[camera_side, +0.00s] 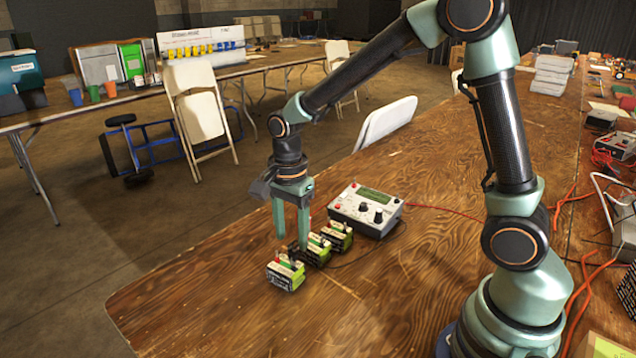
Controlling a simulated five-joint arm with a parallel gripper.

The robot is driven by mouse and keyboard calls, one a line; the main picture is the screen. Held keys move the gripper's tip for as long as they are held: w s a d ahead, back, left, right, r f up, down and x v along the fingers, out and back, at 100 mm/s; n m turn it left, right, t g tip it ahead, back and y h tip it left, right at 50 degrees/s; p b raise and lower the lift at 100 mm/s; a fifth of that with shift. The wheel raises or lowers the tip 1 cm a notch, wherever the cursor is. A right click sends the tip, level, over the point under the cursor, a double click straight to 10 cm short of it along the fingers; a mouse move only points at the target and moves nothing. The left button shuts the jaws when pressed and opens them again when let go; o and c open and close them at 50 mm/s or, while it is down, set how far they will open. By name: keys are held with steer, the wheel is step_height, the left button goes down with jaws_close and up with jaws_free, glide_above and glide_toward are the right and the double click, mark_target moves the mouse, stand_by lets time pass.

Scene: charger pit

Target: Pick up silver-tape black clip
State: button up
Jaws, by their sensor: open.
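My gripper (291,243) points straight down with its two green fingers apart. Its fingertips are just above or behind the row of small batteries; I cannot tell whether they touch anything. The row has a front battery (286,276), a middle battery (318,252) and a back battery (338,238), each white, green and black. Small dark and red clips or terminals sit on their tops. The silver tape is too small to make out, so I cannot tell which clip is the silver-tape black one.
A white charger (366,209) with a green display and black knobs stands right behind the batteries. A dark cable runs from the batteries toward it, and a red wire (440,211) leads right. The wooden tabletop (210,290) is clear at the front left.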

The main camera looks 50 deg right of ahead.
mark_target(293, 245)
steer(key=shift+f, duration=1.9)
jaws_close()
steer(key=shift+r, duration=0.15)
step_height(293, 245, up, 20)
